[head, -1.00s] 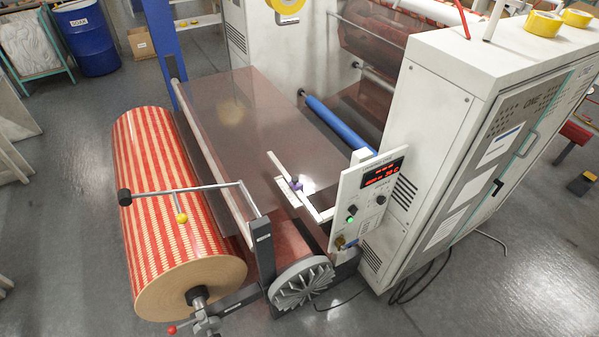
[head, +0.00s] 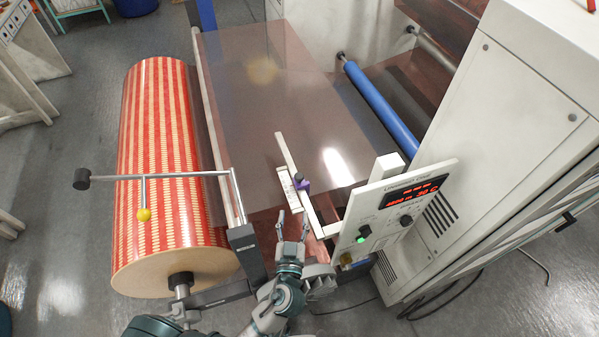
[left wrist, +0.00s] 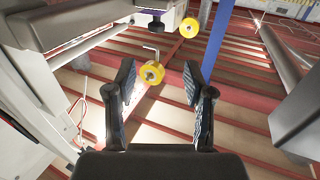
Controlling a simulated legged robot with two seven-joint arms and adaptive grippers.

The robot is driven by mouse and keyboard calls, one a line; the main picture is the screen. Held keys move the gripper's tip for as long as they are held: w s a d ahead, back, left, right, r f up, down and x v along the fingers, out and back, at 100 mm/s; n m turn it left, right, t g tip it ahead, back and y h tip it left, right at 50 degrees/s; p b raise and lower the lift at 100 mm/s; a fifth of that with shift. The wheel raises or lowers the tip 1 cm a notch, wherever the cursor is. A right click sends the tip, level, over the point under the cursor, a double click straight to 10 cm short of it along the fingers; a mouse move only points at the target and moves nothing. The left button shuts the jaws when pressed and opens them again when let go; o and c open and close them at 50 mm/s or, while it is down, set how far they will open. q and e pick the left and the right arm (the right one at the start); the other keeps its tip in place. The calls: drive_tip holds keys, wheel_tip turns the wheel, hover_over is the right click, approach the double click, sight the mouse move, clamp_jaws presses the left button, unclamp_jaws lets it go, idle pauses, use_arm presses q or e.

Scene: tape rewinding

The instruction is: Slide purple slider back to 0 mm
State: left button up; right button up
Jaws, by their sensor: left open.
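The purple slider (head: 301,183) sits on a white rail (head: 286,152) beside the dark translucent film (head: 260,90). A white scale plate (head: 288,190) lies next to it on its left. My left gripper (head: 292,223) is in front of and below the slider, open, empty and apart from it. In the left wrist view the two fingers of my left gripper (left wrist: 160,85) stand wide apart with nothing between them. My right gripper is not in view.
The control panel (head: 395,208) with a red display stands right of the rail. A red-striped roll (head: 172,170) is at the left, with a grey crank bar (head: 150,178) over it. A blue roller (head: 380,108) and a white cabinet (head: 520,130) stand at the right.

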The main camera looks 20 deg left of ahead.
use_arm(q)
drive_tip(key=p, duration=0.1)
approach(299, 180)
drive_tip(key=x, duration=0.5)
drive_tip(key=shift+w+d+r, duration=0.1)
drive_tip(key=shift+d+r, duration=0.1)
drive_tip(key=shift+d, duration=0.1)
drive_tip(key=x, duration=0.4)
drive_tip(key=a+x, duration=0.1)
drive_tip(key=x, duration=0.1)
drive_tip(key=shift+w+a+f+p, duration=0.1)
drive_tip(key=shift+w+f+p, duration=0.05)
drive_tip(key=shift+f+p, duration=0.15)
drive_tip(key=shift+d+r, duration=0.1)
drive_tip(key=shift+d, duration=0.25)
drive_tip(key=shift+c, duration=0.3)
drive_tip(key=shift+d, duration=0.1)
drive_tip(key=c, duration=0.8)
clamp_jaws()
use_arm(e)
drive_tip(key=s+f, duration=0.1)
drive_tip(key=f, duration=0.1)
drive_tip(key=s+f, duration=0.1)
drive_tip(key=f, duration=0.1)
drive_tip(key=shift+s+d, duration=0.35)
